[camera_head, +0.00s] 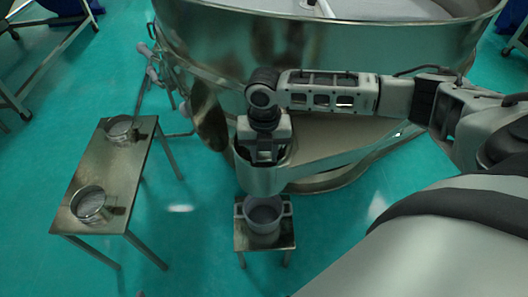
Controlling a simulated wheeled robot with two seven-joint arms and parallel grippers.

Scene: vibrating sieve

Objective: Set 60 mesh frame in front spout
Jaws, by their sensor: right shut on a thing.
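The sieve's front spout (262,183) is a round metal collar at the end of a tapering chute. My right gripper (264,156) points down into the spout's open top. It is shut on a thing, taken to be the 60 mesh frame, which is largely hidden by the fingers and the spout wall. I cannot read any mesh marking or tell whether the frame is seated. Two other round metal mesh frames lie on the side table: a near one (92,205) and a far one (121,131). My left gripper is not in view.
The large round sieve body (300,45) fills the back. A pot with two handles (263,222) stands on a small metal stool (284,241) below the spout. The steel side table (118,172) stands at left. Green floor between table and stool is free.

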